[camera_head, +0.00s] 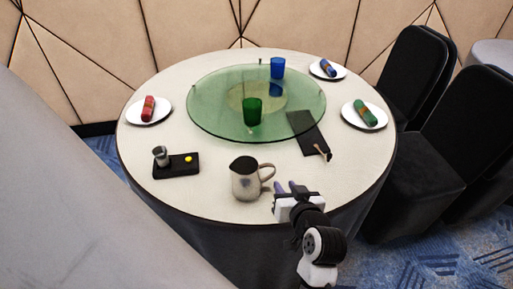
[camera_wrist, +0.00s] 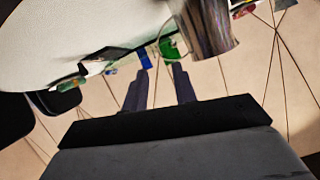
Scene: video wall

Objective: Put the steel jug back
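The steel jug (camera_head: 245,184) stands upright near the front edge of the round table, its handle facing right. My gripper (camera_head: 287,187) is just right of the handle, at about the jug's height. In the wrist view, which looks upside down, the jug (camera_wrist: 212,22) is at the top right, with its handle loop just ahead of my fingertips. My gripper (camera_wrist: 160,72) is open there, with a clear gap between the two fingers and nothing held. I cannot tell whether a finger touches the handle.
A black tray (camera_head: 162,172) with a steel cup (camera_head: 160,155) lies left of the jug. Behind is a glass turntable (camera_head: 215,118) bearing green (camera_head: 251,111) and blue (camera_head: 277,67) tumblers. A dark board (camera_head: 305,128) and plates with rolled napkins lie around. Black chairs (camera_head: 425,175) stand right.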

